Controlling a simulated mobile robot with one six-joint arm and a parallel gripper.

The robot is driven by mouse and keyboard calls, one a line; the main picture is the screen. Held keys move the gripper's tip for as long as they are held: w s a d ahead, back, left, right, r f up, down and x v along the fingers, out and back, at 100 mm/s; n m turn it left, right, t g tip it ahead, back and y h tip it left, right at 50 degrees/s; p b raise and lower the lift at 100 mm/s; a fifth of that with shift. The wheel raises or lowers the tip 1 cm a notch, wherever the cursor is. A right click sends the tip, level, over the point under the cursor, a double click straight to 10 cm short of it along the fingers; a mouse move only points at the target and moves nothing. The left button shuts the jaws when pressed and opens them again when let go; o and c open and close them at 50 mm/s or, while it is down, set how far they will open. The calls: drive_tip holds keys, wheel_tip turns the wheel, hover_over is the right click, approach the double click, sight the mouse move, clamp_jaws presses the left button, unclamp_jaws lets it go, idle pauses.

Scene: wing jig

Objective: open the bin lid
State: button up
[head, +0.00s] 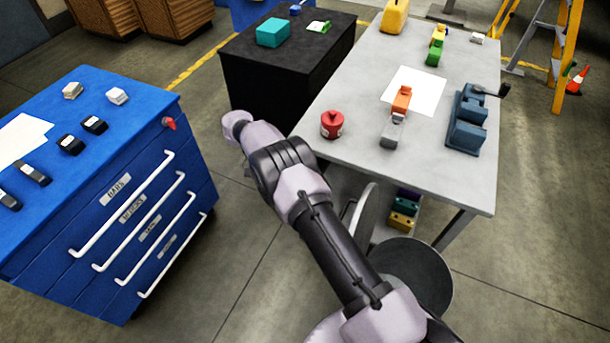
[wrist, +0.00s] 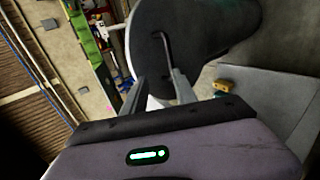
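The bin (head: 425,285) is a grey cylinder on the floor beside the workbench, partly behind my arm in the head view. Its round lid (head: 362,220) stands steeply tilted up at the bin's far left side, partly covered by my arm. In the wrist view the lid (wrist: 145,45) is a dark disc with a thin curved handle (wrist: 165,45). My gripper (wrist: 160,78) is close to the lid, fingers apart. The handle's lower end lies by the right finger; whether they touch I cannot tell. In the head view my fingers are hidden.
A grey workbench (head: 350,140) stands beyond the bin, with a red canister (head: 332,124) at its near edge. A blue drawer cabinet (head: 130,215) with white handles is on the left. The floor between cabinet and bin is clear.

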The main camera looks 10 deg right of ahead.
drive_tip(key=shift+b+v, duration=0.5)
drive_tip(key=shift+v, duration=0.9)
drive_tip(key=shift+c, duration=0.6)
drive_tip(key=s+f+n+t+h, duration=0.2)
drive_tip(key=s+a+f+n+t+h, duration=0.1)
drive_tip(key=s+f+n+t+h, duration=0.1)
drive_tip(key=h, duration=0.1)
drive_tip(key=s+a+f+n+t+h, duration=0.1)
drive_tip(key=s+f+n+t+h, duration=0.1)
drive_tip(key=n+h, duration=0.1)
drive_tip(key=shift+a+f+b, duration=0.25)
drive_tip(key=shift+f+b, duration=0.05)
drive_tip(key=shift+b, duration=0.05)
clamp_jaws()
drive_tip(key=s+a+f+n+t+y, duration=0.25)
drive_tip(key=s+f+n+t, duration=0.35)
drive_tip(key=n+t, duration=0.6)
drive_tip(key=w+d+r+t+y+b, duration=0.1)
drive_tip(key=w+d, duration=0.3)
drive_tip(key=d, duration=0.7)
drive_tip(key=shift+d+r+b, duration=0.25)
drive_tip(key=shift+b, duration=0.6)
